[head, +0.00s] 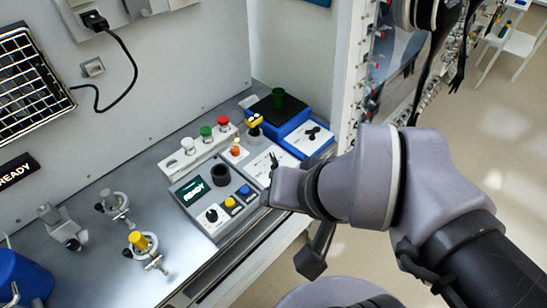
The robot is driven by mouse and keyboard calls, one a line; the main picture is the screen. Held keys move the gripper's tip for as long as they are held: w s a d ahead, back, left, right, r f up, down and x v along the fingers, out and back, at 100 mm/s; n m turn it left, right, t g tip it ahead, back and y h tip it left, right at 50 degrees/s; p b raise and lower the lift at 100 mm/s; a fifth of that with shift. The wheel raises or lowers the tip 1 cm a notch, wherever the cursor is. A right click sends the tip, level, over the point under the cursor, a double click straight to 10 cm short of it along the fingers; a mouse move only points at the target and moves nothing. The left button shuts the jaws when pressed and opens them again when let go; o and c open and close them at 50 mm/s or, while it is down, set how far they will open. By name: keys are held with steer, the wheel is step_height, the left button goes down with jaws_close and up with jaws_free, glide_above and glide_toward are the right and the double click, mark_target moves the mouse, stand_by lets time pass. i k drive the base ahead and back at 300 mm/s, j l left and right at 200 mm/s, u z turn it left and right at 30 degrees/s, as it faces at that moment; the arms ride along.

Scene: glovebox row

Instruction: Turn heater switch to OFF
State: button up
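A grey control box (190,222) with a lit READY display (195,191) stands on the bench. It carries a black knob with a pale mark (212,215), a yellow button (229,203), a blue button (245,190) and a black round well (221,175). I cannot read a heater label or an OFF mark on any of them, so I cannot tell which is the heater switch.
A pale unit (179,168) with white, green and red knobs stands behind the box. A blue device (281,122) with a green cup is at the back right. Metal clamp fittings (112,203) and a blue container (22,277) are at left.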

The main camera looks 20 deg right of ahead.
mark_target(272, 158)
steer(key=i+l+u, duration=0.25)
steer(key=l, duration=0.35)
steer(key=l+u, duration=0.2)
steer(key=l, duration=0.4)
